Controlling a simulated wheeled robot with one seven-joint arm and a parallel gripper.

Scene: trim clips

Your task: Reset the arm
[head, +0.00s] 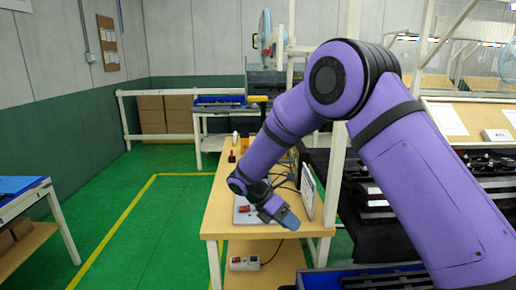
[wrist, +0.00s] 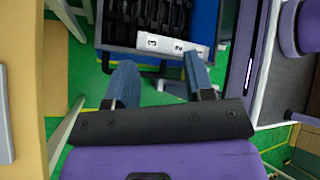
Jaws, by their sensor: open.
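My purple arm reaches from the right of the head view down to the left, over a wooden table (head: 222,215). My gripper (head: 290,220) shows at its end near the table's front edge, with a blue fingertip. In the wrist view my gripper (wrist: 160,88) has two blue fingers spread well apart with nothing between them. Beyond the fingers are a blue bin (wrist: 207,25) with dark parts in it and a white label strip (wrist: 172,43) with numbers.
A red-topped item (head: 244,208) lies on the table near my arm. A white box with a cable (head: 245,263) sits on the lower shelf. Racks of dark parts (head: 490,165) stand at the right. Green floor (head: 180,220) is free at the left, beside another table (head: 20,195).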

